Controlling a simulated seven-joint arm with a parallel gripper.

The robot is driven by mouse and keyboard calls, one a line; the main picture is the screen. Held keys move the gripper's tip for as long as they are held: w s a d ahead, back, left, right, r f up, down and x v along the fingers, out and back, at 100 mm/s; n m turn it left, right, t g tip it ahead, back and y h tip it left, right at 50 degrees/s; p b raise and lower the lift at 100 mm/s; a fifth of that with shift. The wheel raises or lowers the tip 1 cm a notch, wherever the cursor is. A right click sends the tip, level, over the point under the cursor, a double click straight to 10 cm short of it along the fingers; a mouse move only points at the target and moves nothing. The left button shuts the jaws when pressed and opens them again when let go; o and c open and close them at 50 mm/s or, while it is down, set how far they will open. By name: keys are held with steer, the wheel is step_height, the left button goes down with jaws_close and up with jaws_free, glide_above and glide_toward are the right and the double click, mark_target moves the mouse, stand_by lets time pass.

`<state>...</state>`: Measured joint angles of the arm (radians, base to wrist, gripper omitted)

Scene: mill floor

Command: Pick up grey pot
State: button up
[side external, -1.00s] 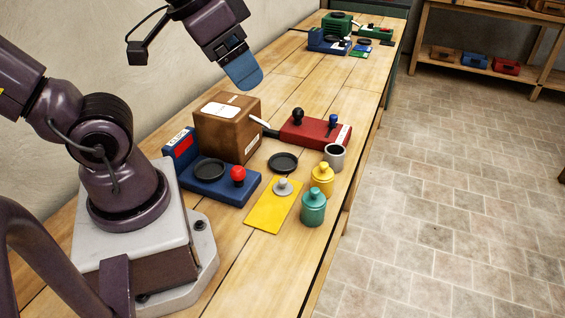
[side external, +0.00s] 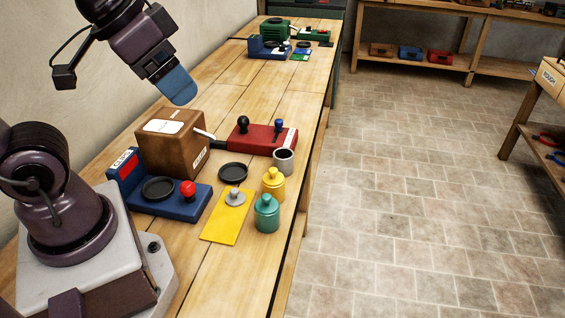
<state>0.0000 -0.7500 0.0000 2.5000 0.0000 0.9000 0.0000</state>
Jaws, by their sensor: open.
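The grey pot (side external: 283,161) is a small open-topped grey cylinder with a dark inside. It stands upright on the wooden bench near its right edge, just in front of a red box and behind a yellow lidded pot (side external: 273,184). My gripper (side external: 177,88), with blue fingers, is in the air above the back of the brown box, to the upper left of the grey pot and well apart from it. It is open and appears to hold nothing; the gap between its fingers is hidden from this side.
A brown box (side external: 172,146), a red box with knobs (side external: 258,138), and a blue scale (side external: 170,199) with a red knob stand around it. A teal lidded pot (side external: 267,213), a black dish (side external: 233,172) and a small grey knobbed weight (side external: 235,197) on a yellow card (side external: 224,228) are close by.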

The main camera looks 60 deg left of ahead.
steer(key=shift+o, duration=0.8)
steer(key=n+g, duration=0.6)
steer(key=n, duration=0.2)
glide_above(283, 160)
steer(key=s+a, duration=0.1)
step_height(283, 160, down, 22)
steer(key=r, duration=0.1)
steer(key=w+a+n, duration=0.1)
steer(key=w+n, duration=0.1)
steer(key=w, duration=0.1)
steer(key=f, duration=1.2)
steer(key=shift+s+a+f, duration=0.1)
steer(key=shift+s+f, duration=0.15)
steer(key=shift+f, duration=0.15)
